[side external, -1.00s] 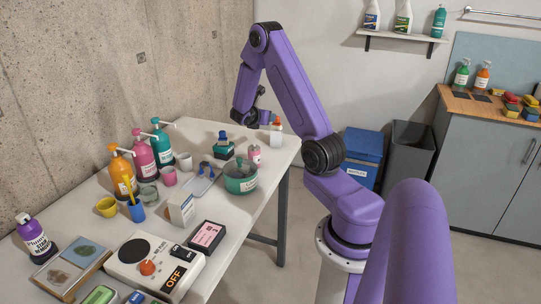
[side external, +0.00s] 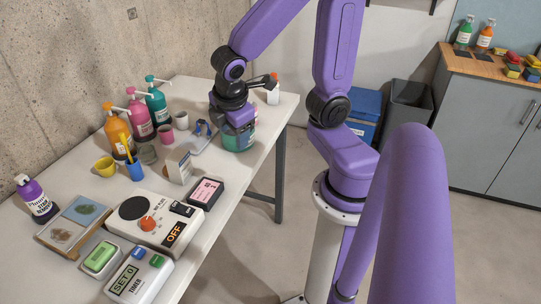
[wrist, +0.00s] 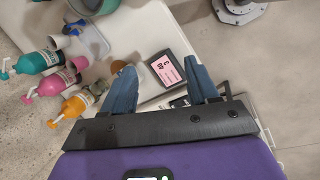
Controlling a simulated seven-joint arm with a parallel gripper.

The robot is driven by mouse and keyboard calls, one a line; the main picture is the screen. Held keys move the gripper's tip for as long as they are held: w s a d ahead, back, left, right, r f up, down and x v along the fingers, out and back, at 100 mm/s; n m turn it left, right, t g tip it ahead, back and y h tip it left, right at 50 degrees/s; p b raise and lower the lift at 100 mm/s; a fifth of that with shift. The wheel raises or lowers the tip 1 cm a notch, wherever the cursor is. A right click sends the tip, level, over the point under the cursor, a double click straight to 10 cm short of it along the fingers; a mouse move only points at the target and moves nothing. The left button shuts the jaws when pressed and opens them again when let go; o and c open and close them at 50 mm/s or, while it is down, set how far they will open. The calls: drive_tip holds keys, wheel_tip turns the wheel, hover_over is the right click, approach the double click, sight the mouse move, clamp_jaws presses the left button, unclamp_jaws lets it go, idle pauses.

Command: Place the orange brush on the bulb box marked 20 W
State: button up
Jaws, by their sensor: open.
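A thin yellow-orange brush handle (side external: 127,149) stands tilted in a blue cup (side external: 136,172) on the white table. A small white carton (side external: 179,166) stands to the right of the cup; its print is too small to read. A dark-edged box with a pink label (side external: 205,193) lies in front of it and also shows in the wrist view (wrist: 166,70); I cannot read a wattage on either. My gripper (side external: 238,130) is over the far part of the table, partly hiding the green pot (side external: 238,142). In the wrist view its blue fingers (wrist: 160,64) are apart with nothing held.
Orange (side external: 118,130), pink (side external: 140,118) and teal (side external: 157,105) pump bottles stand along the wall. A yellow cup (side external: 105,167), a hot plate (side external: 152,222) and a timer (side external: 140,277) crowd the near table.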

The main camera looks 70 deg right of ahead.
drive_tip(key=s+a+g+y, duration=0.1)
drive_tip(key=s+a+y, duration=0.1)
drive_tip(key=s, duration=0.4)
drive_tip(key=s+a+r+g+y, duration=0.1)
drive_tip(key=s+a, duration=0.3)
drive_tip(key=s, duration=0.1)
drive_tip(key=shift+s+a+y, duration=0.35)
drive_tip(key=shift+y, duration=0.05)
